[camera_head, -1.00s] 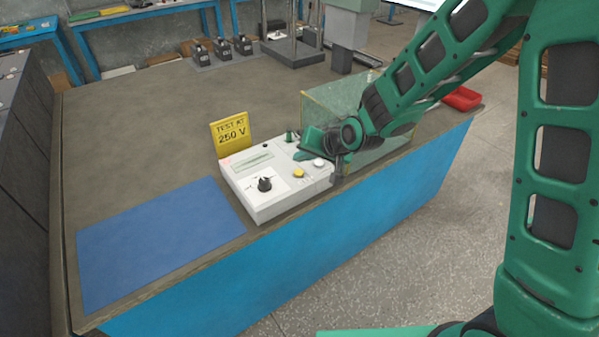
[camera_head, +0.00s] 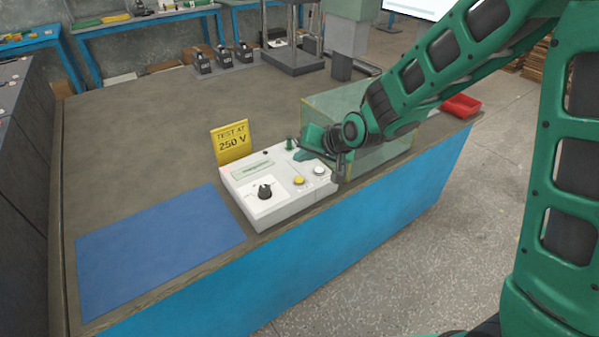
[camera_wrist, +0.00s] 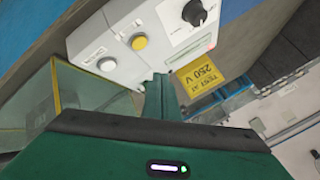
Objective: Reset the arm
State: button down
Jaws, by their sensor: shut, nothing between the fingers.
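My green arm reaches in from the right in the head view. My gripper (camera_head: 304,152) is shut and empty at the back right of a white test box, pointing left. The test box (camera_head: 282,212) has a black knob, a yellow button and a white button on its top. In the wrist view my gripper (camera_wrist: 158,78) is seen from behind, close to the edge of the test box (camera_wrist: 160,45). I cannot tell whether the fingertips touch the box.
A clear box with yellow edges (camera_head: 375,158) stands right beside my wrist. A yellow "TEST AT 250 V" sign (camera_head: 232,142) stands behind the test box. A blue mat (camera_head: 160,245) lies at left. A red tray (camera_head: 460,106) sits at the far right. The back-left bench top is bare.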

jog(key=shift+d, duration=0.1)
jog(key=s+d+r+m+g+h, duration=0.15)
jog(key=s+d, duration=0.25)
jog(key=d, duration=0.5)
jog(key=s+d+r+h, duration=0.2)
jog(key=s+d, duration=0.1)
jog(key=d, duration=0.7)
jog(key=s+d+r+m+g+h, duration=0.15)
jog(key=s+d, duration=0.25)
jog(key=d, duration=0.5)
jog(key=s+d+r+m+g, duration=0.1)
jog(key=s+d, duration=0.4)
jog(key=s, duration=0.7)
jog(key=s+d+r+m+g, duration=0.1)
jog(key=s+d, duration=0.5)
jog(key=s, duration=0.6)
jog(key=shift+r+g+h, duration=0.4)
jog(key=shift+r+g, duration=0.05)
jog(key=shift+g, duration=0.65)
jog(key=shift+s, duration=0.1)
jog(key=shift+w+f, duration=0.25)
jog(key=shift+w, duration=0.4)
